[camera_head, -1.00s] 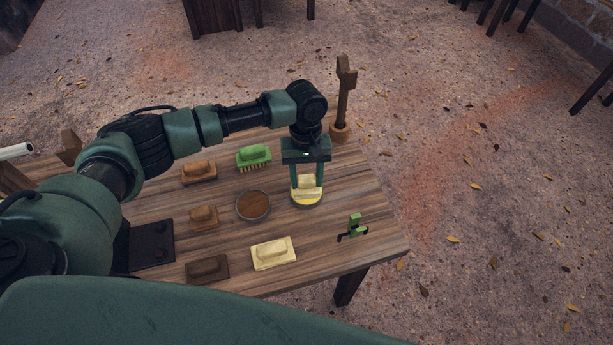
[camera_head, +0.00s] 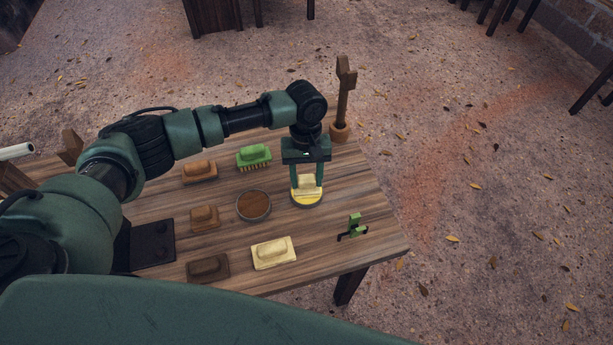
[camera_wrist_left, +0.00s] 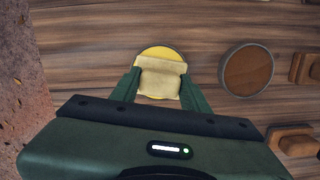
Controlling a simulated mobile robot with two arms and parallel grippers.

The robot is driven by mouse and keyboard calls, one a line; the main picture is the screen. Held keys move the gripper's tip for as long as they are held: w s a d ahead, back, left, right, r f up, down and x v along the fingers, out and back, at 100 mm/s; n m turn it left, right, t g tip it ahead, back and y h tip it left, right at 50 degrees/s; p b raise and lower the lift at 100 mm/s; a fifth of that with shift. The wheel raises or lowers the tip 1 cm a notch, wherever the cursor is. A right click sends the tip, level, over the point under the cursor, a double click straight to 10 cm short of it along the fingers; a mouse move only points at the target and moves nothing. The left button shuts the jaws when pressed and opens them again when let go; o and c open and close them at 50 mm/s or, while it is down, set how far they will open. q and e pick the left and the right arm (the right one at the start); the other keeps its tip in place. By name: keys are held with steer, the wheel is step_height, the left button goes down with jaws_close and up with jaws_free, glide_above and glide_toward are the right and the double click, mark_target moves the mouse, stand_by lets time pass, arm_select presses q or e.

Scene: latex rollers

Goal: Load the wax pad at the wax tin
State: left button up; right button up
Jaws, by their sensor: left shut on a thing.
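My left gripper (camera_head: 306,185) is shut on a cream pad (camera_head: 308,187) and points down over the wax tin. The wax tin (camera_head: 307,204) is a round, low tin with yellow wax, its far part hidden by the pad and fingers. In the left wrist view the pad (camera_wrist_left: 160,78) lies between the fingertips, over the yellow wax (camera_wrist_left: 165,53). The pad is at or just above the wax; whether it touches cannot be told. My right gripper is not in view.
A tin of brown stuff (camera_head: 253,205) stands left of the wax tin. Around it are a cream pad (camera_head: 273,252), brown pads (camera_head: 205,217) and a green brush (camera_head: 253,156). A green clamp (camera_head: 355,225) is near the right edge; a wooden post (camera_head: 342,100) stands behind.

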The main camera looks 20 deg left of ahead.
mark_target(307, 178)
arm_select(q)
steer(key=shift+s+f+p, duration=0.25)
steer(key=shift+f+p, duration=0.05)
steer(key=shift+p, duration=0.05)
stand_by(1.2)
steer(key=shift+r, duration=0.1)
step_height(307, 178, up, 2)
steer(key=p, duration=0.2)
steer(key=shift+w+r+p, duration=0.1)
steer(key=shift+w+p, duration=0.05)
steer(key=shift+p, duration=0.25)
step_height(307, 178, up, 5)
steer(key=p, duration=0.6)
steer(key=shift+r, duration=0.1)
steer(key=shift+w, duration=0.1)
